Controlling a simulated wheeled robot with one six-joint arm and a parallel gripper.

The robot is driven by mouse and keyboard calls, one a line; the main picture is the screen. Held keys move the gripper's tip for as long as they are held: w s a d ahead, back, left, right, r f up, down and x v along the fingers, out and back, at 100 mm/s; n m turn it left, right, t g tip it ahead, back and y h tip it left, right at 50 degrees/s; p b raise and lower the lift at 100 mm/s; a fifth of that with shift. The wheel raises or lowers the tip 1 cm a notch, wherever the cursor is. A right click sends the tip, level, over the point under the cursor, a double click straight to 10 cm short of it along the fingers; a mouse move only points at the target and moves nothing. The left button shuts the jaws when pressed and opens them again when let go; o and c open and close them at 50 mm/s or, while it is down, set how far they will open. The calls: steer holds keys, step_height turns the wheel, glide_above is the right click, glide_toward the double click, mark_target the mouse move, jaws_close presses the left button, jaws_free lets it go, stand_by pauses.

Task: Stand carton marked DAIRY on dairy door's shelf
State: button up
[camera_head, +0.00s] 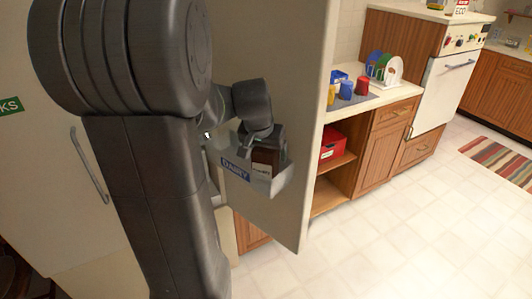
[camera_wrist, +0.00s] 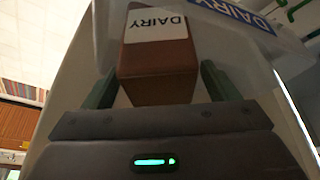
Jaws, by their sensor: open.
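The carton (camera_head: 265,158) is a brown box with a white label; its DAIRY lettering reads upside down in the wrist view (camera_wrist: 158,62). It appears to stand in the pale door shelf (camera_head: 262,186), whose blue DAIRY sign (camera_head: 235,169) faces out. The sign also shows at the top of the wrist view (camera_wrist: 240,14). My gripper (camera_wrist: 157,78) is open, with one green finger on each side of the carton and a small gap visible at each side. In the head view my wrist is just above the carton. The carton's base is hidden behind the shelf front.
The open door panel (camera_head: 310,100) stands behind the shelf. A closed door with a handle (camera_head: 90,165) is at left, partly behind my arm. A counter (camera_head: 390,97) with cups and a plate rack is at right.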

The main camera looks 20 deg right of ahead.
steer(key=v, duration=1.1)
steer(key=shift+s+b, duration=0.15)
steer(key=shift+b, duration=0.15)
steer(key=shift+a, duration=0.1)
